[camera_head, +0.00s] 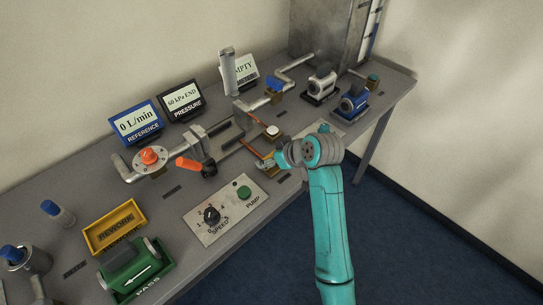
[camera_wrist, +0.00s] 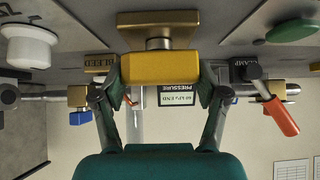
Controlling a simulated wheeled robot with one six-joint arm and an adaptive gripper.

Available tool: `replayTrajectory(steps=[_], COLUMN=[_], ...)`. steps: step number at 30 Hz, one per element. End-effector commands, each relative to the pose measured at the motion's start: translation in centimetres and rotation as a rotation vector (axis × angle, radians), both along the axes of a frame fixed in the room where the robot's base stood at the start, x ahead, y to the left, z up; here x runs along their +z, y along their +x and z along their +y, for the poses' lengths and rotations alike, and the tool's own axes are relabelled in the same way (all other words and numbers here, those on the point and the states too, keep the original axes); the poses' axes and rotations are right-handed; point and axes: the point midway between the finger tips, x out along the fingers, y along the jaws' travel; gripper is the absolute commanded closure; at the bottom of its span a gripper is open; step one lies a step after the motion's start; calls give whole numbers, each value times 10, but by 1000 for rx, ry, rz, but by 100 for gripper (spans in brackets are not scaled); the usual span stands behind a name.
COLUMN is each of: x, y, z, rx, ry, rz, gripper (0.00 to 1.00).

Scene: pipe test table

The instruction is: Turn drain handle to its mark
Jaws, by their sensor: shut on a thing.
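A yellow block-shaped handle (camera_wrist: 158,69) on a brass stem and plate (camera_wrist: 158,20) fills the upper middle of the wrist view. I take it for the drain handle, though no drain label is legible. My gripper (camera_wrist: 159,72) is shut on it, one finger against each end. In the head view my gripper (camera_head: 266,163) is low at the table's front middle, and a small part of the yellow handle (camera_head: 268,155) shows beside it. The handle's mark is not visible in either view.
An orange clamp handle (camera_head: 188,163) stands left of my gripper, with a pump panel (camera_head: 226,209) in front. A white knob (camera_head: 272,131) is close behind. Pressure (camera_head: 182,101) and reference (camera_head: 136,122) displays stand at the back. Blue and grey devices sit at the right.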

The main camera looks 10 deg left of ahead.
Motion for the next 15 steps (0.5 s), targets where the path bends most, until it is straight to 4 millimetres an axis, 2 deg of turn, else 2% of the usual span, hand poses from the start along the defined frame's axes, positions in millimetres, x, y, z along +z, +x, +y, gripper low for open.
replayTrajectory(steps=[14, 15], x=[-1, -1], y=[0, 0], z=[0, 0], rx=[12, 12], ry=[0, 0], rz=[1, 1], gripper=[62, 17])
